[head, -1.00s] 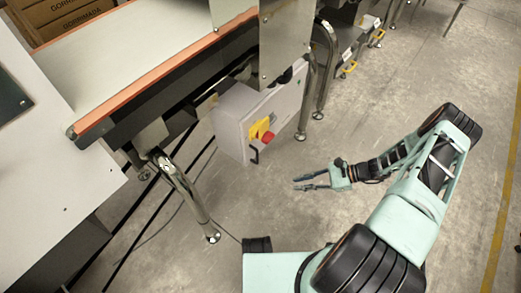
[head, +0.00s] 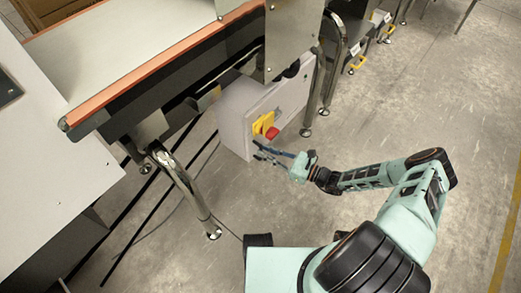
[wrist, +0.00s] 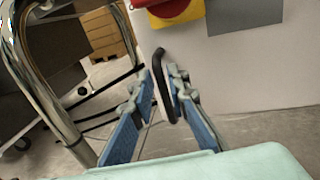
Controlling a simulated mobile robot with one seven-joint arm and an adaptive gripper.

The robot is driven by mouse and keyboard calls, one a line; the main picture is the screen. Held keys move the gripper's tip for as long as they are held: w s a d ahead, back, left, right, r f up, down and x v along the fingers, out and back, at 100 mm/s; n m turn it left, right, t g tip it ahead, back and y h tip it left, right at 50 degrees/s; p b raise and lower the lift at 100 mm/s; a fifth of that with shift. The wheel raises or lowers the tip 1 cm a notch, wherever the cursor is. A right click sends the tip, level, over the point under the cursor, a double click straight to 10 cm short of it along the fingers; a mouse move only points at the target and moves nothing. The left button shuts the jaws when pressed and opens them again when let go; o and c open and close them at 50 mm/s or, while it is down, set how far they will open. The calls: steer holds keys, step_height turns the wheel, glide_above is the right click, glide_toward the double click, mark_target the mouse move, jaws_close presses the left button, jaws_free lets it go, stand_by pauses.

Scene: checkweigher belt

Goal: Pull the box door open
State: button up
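The pale grey box (head: 237,122) hangs under the conveyor, and its door (head: 291,103) looks shut. A black bar handle (wrist: 161,70) stands at the door's edge in the wrist view.
A red knob on a yellow plate (head: 265,126) sits on the door just above my gripper. A metal leg (head: 184,190) stands left of the box, and another frame leg (head: 330,65) stands to its right. The floor (head: 400,110) to the right is open.

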steer(key=shift+x, duration=1.2)
jaws_close()
